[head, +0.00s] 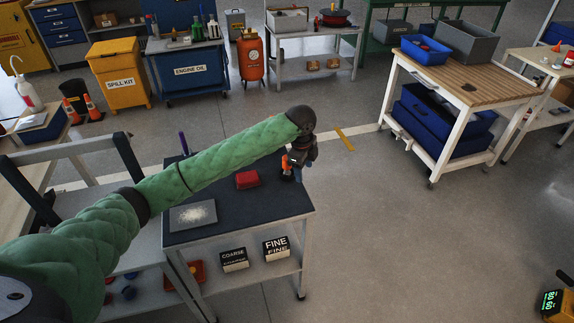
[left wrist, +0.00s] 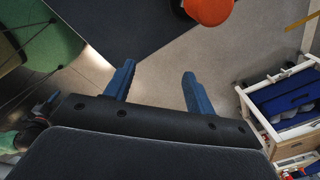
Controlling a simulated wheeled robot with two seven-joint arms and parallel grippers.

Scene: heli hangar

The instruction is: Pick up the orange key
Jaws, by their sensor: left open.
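The orange key (head: 287,162) shows as a small orange shape at the right edge of the dark-topped cart (head: 275,203), partly hidden by my left gripper. In the left wrist view an orange rounded piece (left wrist: 208,9), with a dark part beside it, shows at the top edge, cut off by the frame. I take it to be the key. My left gripper (head: 297,175) is at the cart's right edge, close by the orange piece. In the left wrist view its blue fingers (left wrist: 158,70) are apart with only floor showing between them.
On the cart top are a red block (head: 247,180), a grey plate with pale grains (head: 193,215) and an upright purple rod (head: 184,143). COARSE (head: 234,260) and FINE (head: 276,248) boxes sit on its lower shelf. The floor right of the cart is clear up to a wooden-topped cart (head: 470,82).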

